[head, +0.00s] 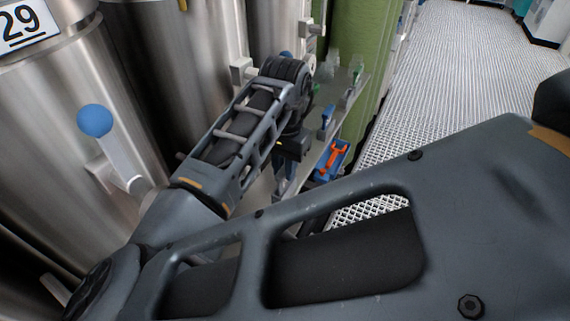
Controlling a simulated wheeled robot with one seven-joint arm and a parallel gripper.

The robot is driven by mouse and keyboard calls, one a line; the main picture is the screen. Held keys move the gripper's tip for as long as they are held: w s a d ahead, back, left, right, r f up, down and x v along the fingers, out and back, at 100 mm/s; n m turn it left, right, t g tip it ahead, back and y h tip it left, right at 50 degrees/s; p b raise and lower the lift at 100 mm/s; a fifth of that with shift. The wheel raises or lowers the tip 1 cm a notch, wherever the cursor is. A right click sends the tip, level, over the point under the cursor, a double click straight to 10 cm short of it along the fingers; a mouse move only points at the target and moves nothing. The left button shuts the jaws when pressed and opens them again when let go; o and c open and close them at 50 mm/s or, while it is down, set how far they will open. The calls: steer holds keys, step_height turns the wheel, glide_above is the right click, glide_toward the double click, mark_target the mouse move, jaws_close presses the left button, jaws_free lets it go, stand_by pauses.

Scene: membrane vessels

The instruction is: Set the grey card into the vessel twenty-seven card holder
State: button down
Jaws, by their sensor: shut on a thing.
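My gripper (282,182) points down beyond my forearm, beside the steel vessels and over the left part of a narrow grey shelf. It is small and partly covered by my arm. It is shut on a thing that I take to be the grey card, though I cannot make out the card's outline. The number 29 plate (25,25) is on the nearest steel vessel (65,90) at left. No plate reading 27 is in view, and I cannot pick out that vessel's card holder.
A blue-knobbed handle (95,121) juts from the near vessel. A green column (358,40) stands behind. The grated floor (450,70) at right is clear.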

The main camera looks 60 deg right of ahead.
steer(key=shift+w+a+f, duration=0.1)
steer(key=shift+w+f, duration=0.05)
steer(key=shift+f, duration=0.2)
stand_by(0.6)
steer(key=c, duration=0.9)
jaws_free()
steer(key=shift+c, duration=0.2)
steer(key=shift+r, duration=0.15)
